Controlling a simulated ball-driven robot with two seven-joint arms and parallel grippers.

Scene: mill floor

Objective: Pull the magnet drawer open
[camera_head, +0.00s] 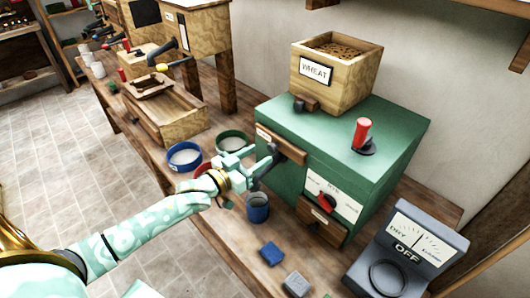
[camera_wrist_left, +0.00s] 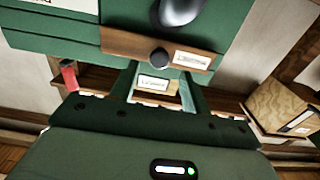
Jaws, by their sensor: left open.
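The green machine (camera_head: 345,150) stands on the bench with two wooden drawer fronts. The upper drawer (camera_head: 288,150) is on its left part and looks shut. The lower drawer (camera_head: 318,224) sits under the white dial panel. The small labels are too blurred to read, so I cannot tell which is the magnet drawer. My left gripper (camera_head: 266,166) is open at the upper drawer's front. In the left wrist view, a wooden drawer front (camera_wrist_left: 130,44) shows with a dark round knob (camera_wrist_left: 159,57), at or just beyond the gap between my open fingers (camera_wrist_left: 160,74). Contact cannot be told.
A wooden wheat box (camera_head: 335,75) and a red lever (camera_head: 362,132) are on top of the machine. A blue cup (camera_head: 258,208) and several bowls stand close below my gripper.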

